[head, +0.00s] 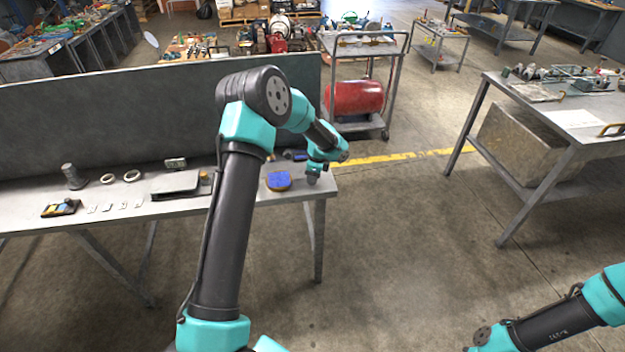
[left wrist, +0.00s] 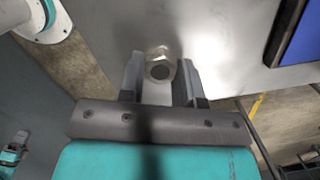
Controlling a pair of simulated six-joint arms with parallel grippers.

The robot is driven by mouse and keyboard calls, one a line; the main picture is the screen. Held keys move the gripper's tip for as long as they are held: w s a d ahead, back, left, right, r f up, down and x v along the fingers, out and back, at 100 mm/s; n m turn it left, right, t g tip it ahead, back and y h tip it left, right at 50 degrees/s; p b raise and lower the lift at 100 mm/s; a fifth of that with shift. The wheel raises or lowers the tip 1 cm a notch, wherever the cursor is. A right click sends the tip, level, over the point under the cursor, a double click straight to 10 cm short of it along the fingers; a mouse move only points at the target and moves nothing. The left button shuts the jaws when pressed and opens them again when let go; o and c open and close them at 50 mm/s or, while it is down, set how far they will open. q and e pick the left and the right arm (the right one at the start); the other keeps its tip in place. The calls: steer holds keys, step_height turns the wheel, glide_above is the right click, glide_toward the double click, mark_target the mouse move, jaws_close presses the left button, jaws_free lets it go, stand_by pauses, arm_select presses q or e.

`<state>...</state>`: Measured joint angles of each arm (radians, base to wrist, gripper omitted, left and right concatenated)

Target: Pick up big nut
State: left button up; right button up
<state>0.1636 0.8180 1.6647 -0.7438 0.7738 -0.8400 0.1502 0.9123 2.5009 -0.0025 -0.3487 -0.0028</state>
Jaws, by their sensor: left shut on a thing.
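The big nut (left wrist: 161,64) is a metal nut with a dark hole, seen in the left wrist view between the fingertips of my left gripper (left wrist: 160,74). The gripper is shut on it, with a finger on each side. In the head view my left gripper (head: 313,178) is at the right end of the grey workbench (head: 240,194). The nut cannot be made out there.
A blue-topped block (head: 279,181) lies on the bench just left of my left gripper. Further left are two rings (head: 132,176), a grey box (head: 176,185) and a dark cylinder part (head: 72,178). A dark panel (head: 110,115) stands behind the bench.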

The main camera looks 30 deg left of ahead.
arm_select(q)
steer(key=shift+c, duration=0.6)
steer(key=shift+r, duration=0.15)
steer(key=shift+r, duration=0.65)
step_height(320, 180, up, 2)
steer(key=shift+r, duration=0.1)
steer(key=s+d+r, duration=0.1)
steer(key=s+d, duration=0.7)
steer(key=s, duration=0.5)
steer(key=shift+s+d, duration=0.15)
steer(key=shift+s, duration=0.2)
steer(key=shift+r, duration=0.1)
